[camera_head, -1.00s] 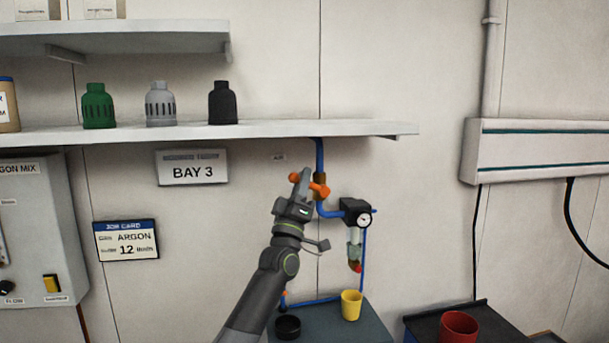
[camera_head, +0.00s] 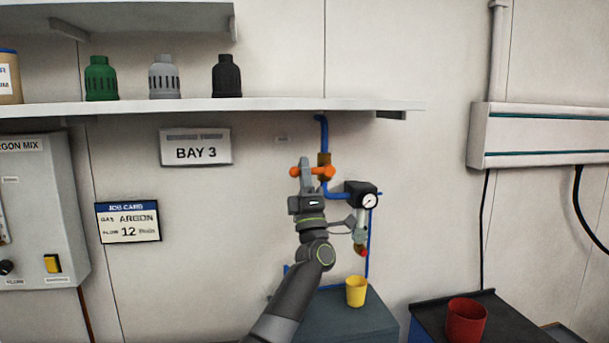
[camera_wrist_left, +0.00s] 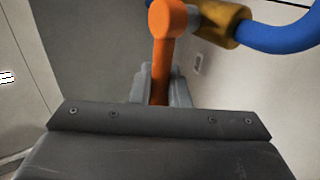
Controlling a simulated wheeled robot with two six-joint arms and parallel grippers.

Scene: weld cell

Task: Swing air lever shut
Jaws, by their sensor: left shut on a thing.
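The orange air lever (camera_head: 327,172) sits on a brass valve (camera_head: 323,158) in the blue air pipe (camera_head: 323,130) under the shelf. It lies about level across the pipe in the head view. My left gripper (camera_head: 305,172) is shut on the lever, left of the pipe, and its fingers hide part of it. In the left wrist view the orange lever (camera_wrist_left: 162,60) runs down between my fingers (camera_wrist_left: 160,85), with the brass valve (camera_wrist_left: 218,22) and blue pipe (camera_wrist_left: 285,36) at upper right. My right gripper is in neither view.
A black regulator with a gauge (camera_head: 362,198) hangs close right of the lever. Below stand a yellow cup (camera_head: 356,291) on a grey cabinet and a red cup (camera_head: 466,320). The shelf (camera_head: 260,104) is just above.

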